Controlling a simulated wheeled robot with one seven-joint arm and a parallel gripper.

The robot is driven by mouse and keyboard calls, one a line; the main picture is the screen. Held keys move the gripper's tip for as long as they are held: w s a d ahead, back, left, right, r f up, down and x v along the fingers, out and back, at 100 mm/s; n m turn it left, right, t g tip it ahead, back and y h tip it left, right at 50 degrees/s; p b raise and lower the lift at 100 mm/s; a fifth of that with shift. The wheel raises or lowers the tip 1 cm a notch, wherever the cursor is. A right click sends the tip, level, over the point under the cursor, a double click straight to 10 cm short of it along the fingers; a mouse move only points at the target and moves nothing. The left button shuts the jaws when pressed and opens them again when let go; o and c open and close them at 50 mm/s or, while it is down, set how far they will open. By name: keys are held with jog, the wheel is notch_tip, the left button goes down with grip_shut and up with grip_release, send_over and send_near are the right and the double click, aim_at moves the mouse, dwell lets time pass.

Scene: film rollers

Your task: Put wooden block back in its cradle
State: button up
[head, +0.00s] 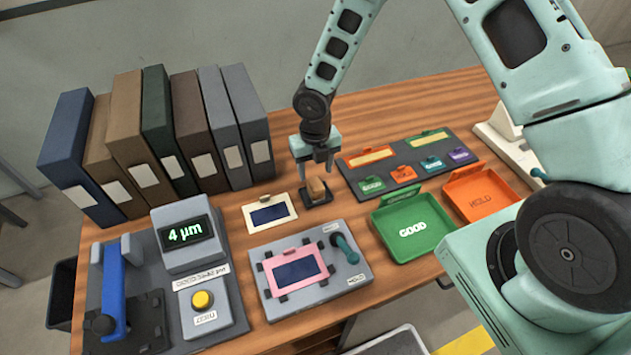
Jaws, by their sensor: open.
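The wooden block (317,187) is a small tan block. It sits in or on a small dark cradle (318,198) on the table, near the middle of the head view. My gripper (317,172) is directly above the block, pointing down, with its fingers apart near the block's top and sides. The gripper is open. Whether a finger touches the block cannot be told at this size. The fingers hide part of the block, so how fully it is seated is unclear.
A cream framed card (269,214) lies left of the cradle. A grey fixture (335,283) with a pink frame (296,271) is in front. A dark tag board (395,187), a green GOOD tray (381,246) and an orange HOLD tray (498,213) are right. Several binders (125,130) stand at the left.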

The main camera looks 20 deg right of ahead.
aim_at(315, 182)
jog(key=s+a+r+m, duration=0.3)
jog(key=s+r+m, duration=0.25)
jog(key=r, duration=0.35)
jog(key=s+a+r+m, duration=0.2)
jog(key=s+r+m, duration=0.3)
jog(key=r+m, duration=0.3)
jog(key=s+r+m, duration=0.4)
jog(key=s+m, duration=0.3)
jog(key=s, duration=0.1)
jog(key=s+a+r+m, duration=0.1)
jog(key=s+r+m, duration=0.3)
jog(key=s+m, duration=0.4)
jog(key=shift+a+r+y, duration=0.15)
jog(key=shift+y, duration=0.15)
